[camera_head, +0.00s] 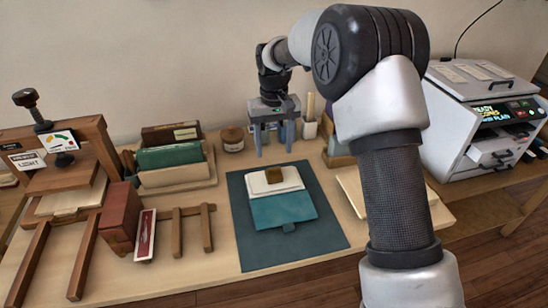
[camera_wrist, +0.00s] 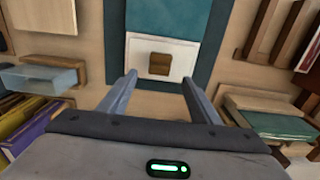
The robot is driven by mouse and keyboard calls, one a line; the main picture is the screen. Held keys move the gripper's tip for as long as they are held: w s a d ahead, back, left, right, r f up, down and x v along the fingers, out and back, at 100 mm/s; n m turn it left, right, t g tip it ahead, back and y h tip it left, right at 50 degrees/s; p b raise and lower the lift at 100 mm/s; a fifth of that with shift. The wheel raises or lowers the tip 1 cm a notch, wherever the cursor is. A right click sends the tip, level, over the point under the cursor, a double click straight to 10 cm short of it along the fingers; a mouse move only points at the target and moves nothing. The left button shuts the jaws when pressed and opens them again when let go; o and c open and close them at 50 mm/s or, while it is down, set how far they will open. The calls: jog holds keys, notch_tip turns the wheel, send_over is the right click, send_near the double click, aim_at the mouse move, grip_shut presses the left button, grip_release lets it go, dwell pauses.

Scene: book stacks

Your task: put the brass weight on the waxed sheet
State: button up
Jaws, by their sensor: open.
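A small brown-gold block, which looks like the brass weight (camera_head: 272,175), rests on a white sheet (camera_head: 290,180), which seems to be the waxed sheet. The sheet lies over the far part of a teal book or folder (camera_head: 280,211) on a dark teal mat (camera_head: 240,217). In the wrist view the weight (camera_wrist: 159,64) sits on the white sheet (camera_wrist: 138,58), ahead of the fingertips. My gripper (camera_head: 274,148) is open and empty, fingers pointing down, above the table near the mat's far edge. In the wrist view its fingers (camera_wrist: 159,78) straddle the weight's line without touching it.
A book rack (camera_head: 180,178) with green and brown books stands left of the mat. A wooden press (camera_head: 70,175), a dark red block (camera_head: 120,212) and a small wooden frame (camera_head: 193,228) are further left. A round jar (camera_head: 232,139) stands behind. A white machine (camera_head: 480,120) is at right.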

jog(key=s+d+r+m+t, duration=0.1)
jog(key=s+d+r+t, duration=0.1)
jog(key=s+d+r, duration=0.45)
jog(key=s+d+r+m+t, duration=0.1)
jog(key=s+d+r, duration=0.3)
jog(key=s+r, duration=0.6)
jog(key=s+d+m+t, duration=0.1)
jog(key=s+d, duration=0.5)
jog(key=s, duration=0.9)
jog(key=shift+d+r+t, duration=0.15)
jog(key=shift+r+t, duration=0.1)
jog(key=shift+t, duration=0.55)
notch_tip(320, 180, up, 17)
jog(key=p, duration=1.6)
jog(key=shift+f+p, duration=0.2)
jog(key=shift+p, duration=0.2)
